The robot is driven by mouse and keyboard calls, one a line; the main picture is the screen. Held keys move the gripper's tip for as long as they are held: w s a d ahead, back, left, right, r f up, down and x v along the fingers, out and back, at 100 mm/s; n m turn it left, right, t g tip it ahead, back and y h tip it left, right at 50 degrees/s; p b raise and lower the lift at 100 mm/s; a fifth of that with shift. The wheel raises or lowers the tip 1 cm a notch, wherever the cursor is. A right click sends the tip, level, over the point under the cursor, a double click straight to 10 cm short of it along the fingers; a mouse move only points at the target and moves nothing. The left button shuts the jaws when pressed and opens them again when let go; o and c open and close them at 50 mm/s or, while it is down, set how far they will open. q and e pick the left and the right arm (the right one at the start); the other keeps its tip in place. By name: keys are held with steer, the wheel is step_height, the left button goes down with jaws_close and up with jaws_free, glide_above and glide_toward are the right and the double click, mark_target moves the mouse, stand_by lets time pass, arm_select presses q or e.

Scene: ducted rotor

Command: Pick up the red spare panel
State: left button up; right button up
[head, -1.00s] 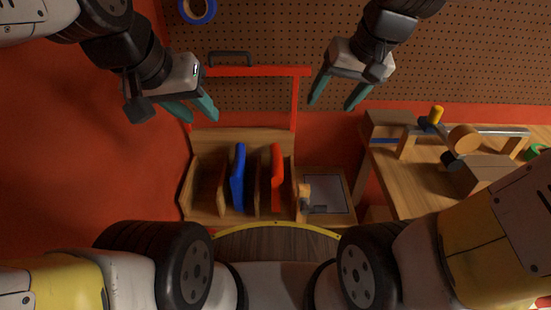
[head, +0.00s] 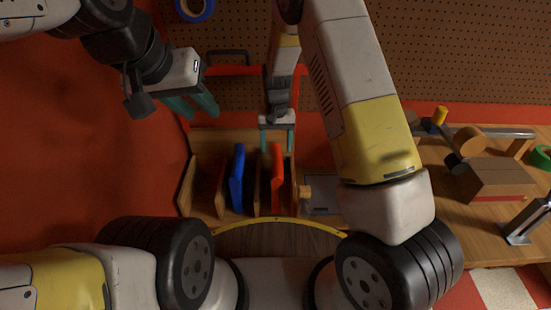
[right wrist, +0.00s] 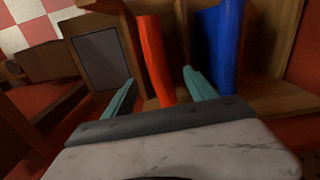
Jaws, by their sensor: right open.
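The red spare panel (head: 277,165) stands upright in a slot of the wooden rack (head: 206,143) in the head view. A blue panel (head: 237,177) stands in the slot to its left. My right gripper (head: 277,140) is open above the top end of the red panel. In the right wrist view the red panel (right wrist: 155,60) shows between and beyond the two teal fingers of my right gripper (right wrist: 158,88), with no visible grip on it. The blue panel (right wrist: 217,45) is to its right there. My left gripper (head: 193,106) hangs empty at the upper left, its fingers apart.
A wooden workbench (head: 450,215) with blocks and a yellow-topped peg stands on the right. A grey-topped panel (head: 322,195) lies right of the rack. A pegboard (head: 440,60) is behind. A red frame (head: 228,71) rises behind the rack. A blue tape roll (head: 195,8) hangs above.

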mark_target(277, 159)
step_height(277, 159, down, 8)
stand_by(0.5)
steer(key=shift+c, duration=0.5)
steer(key=shift+d, duration=0.1)
jaws_close()
